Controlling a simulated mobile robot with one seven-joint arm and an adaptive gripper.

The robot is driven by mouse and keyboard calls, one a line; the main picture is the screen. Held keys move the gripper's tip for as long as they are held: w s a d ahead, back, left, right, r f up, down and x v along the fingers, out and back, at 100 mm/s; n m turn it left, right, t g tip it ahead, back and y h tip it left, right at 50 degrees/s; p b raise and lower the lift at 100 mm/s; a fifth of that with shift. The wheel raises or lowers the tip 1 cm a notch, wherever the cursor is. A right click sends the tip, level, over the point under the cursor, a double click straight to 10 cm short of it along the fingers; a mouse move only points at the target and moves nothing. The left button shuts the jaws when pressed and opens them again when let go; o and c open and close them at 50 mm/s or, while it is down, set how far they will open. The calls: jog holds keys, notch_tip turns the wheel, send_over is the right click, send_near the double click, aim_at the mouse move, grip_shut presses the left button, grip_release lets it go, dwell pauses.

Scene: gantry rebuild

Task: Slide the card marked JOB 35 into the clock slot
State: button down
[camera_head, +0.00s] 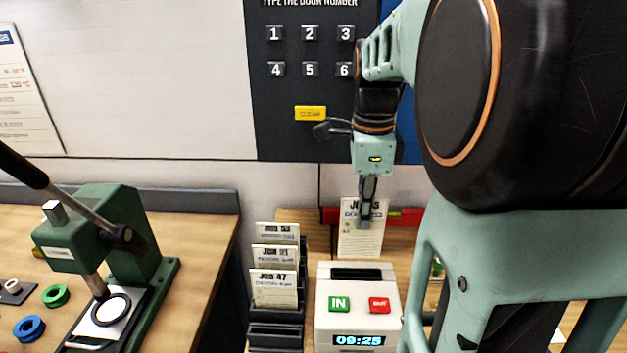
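My gripper (366,222) points down with its fingers close together, shut on a white card (348,242). The fingers cover the middle of the card's heading, so only "JO" and a last character like 5 show. The card is upright, with its print facing the camera. In the picture it is just above the white time clock (327,290). The clock's dark slot (357,274) is on its top, with the card's lower edge close to the clock's back edge. I cannot tell the gap between card and slot.
A dark card rack (276,331) left of the clock holds cards including JOB 47 (273,289). The clock has a green IN button (339,304), a red button (379,305) and a 09:25 display (358,340). A green press (110,240) stands on the left bench.

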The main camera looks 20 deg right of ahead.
aim_at(358, 257)
jog(key=shift+f+b, duration=3.6)
jog(key=shift+f, duration=1.05)
jog(key=c, duration=2.6)
grip_release()
jog(key=shift+c, duration=0.2)
jog(key=o, duration=0.6)
jog(key=shift+c, duration=0.2)
jog(key=shift+r, duration=0.15)
notch_tip(358, 257, up, 12)
